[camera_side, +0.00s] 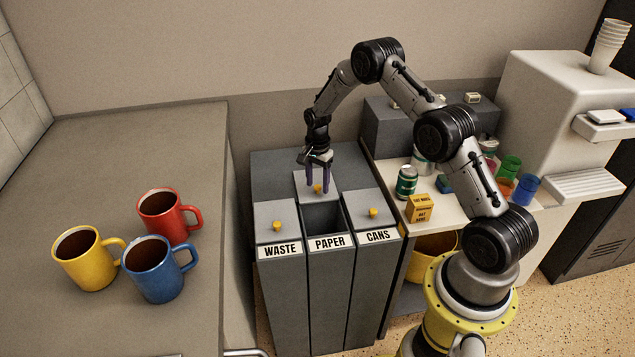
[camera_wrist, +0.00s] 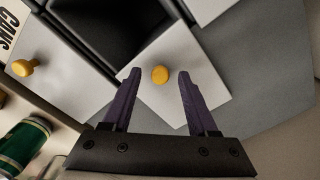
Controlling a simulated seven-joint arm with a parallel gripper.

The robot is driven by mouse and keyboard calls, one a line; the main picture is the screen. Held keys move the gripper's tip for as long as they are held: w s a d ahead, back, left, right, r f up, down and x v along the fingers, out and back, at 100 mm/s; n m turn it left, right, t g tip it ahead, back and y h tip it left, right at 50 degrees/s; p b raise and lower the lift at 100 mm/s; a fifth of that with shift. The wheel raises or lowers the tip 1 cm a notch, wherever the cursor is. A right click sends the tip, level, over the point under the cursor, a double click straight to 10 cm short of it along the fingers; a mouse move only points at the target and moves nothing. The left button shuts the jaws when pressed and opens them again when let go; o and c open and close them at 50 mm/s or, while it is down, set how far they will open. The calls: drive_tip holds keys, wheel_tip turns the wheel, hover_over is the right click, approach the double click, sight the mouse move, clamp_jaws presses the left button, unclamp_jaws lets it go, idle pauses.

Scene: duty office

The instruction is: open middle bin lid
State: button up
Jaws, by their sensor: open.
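The middle bin, labelled PAPER (camera_side: 330,243), stands between the WASTE and CANS bins. Its grey lid (camera_wrist: 185,95) sits back from the front, and the dark opening (camera_side: 325,218) shows in front of it. The lid's small yellow knob (camera_wrist: 159,74) lies between my fingertips in the wrist view, with a visible gap on each side. My gripper (camera_side: 318,184) has purple fingers and is open, pointing down at the lid. In the side view the fingers stand on either side of the knob; whether they touch the lid is unclear.
The WASTE lid (camera_side: 279,212) and CANS lid (camera_side: 368,207) are closed, each with a yellow knob. Three mugs stand on the left counter (camera_side: 100,135). A green can (camera_side: 406,182) and a yellow box (camera_side: 420,208) stand on the right counter, near my arm.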

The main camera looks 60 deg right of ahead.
wheel_tip(320, 180, up, 14)
drive_tip(key=shift+f, duration=0.15)
idle(0.3)
